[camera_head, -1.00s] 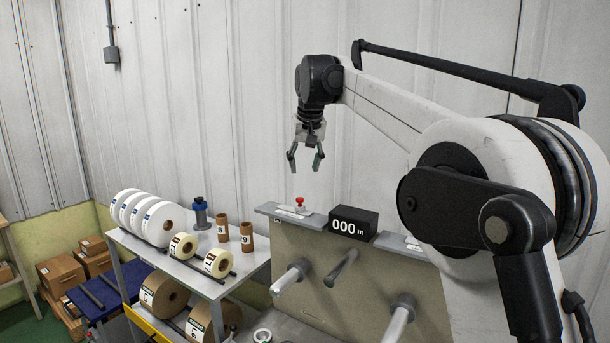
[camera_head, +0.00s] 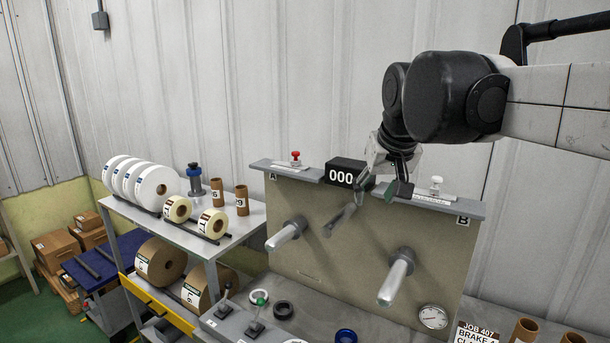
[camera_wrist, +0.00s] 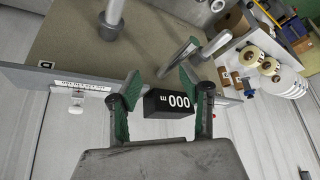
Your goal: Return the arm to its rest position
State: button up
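My gripper (camera_head: 378,190) hangs from the arm at the right of the head view, in front of the wrapper machine's upper edge. Its two green-padded fingers are spread apart and nothing is between them; they show in the wrist view too (camera_wrist: 157,95). The black counter box (camera_head: 345,172) reading 000 stands on the machine just left of the fingers, partly hidden by them. In the wrist view the counter box (camera_wrist: 168,104) appears between the fingers but lies beyond them.
The machine panel (camera_head: 310,255) has a left spindle (camera_head: 287,233) and a right spindle (camera_head: 397,277) sticking out. A shelf cart (camera_head: 240,217) with rolls stands left. Open space lies above the machine.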

jog(key=s+d+f+b, duration=0.3)
jog(key=s+f, duration=0.8)
jog(key=f, duration=0.1)
jog(key=s+d+f+m+t+b, duration=0.1)
jog(key=s+d+f+b, duration=0.2)
jog(key=s+f, duration=0.7)
notch_tip(320, 180, down, 2)
jog(key=shift+s+f+h, duration=0.25)
jog(key=shift+s+h, duration=0.05)
jog(key=shift+s, duration=0.1)
jog(key=shift+d, duration=0.1)
dwell(0.7)
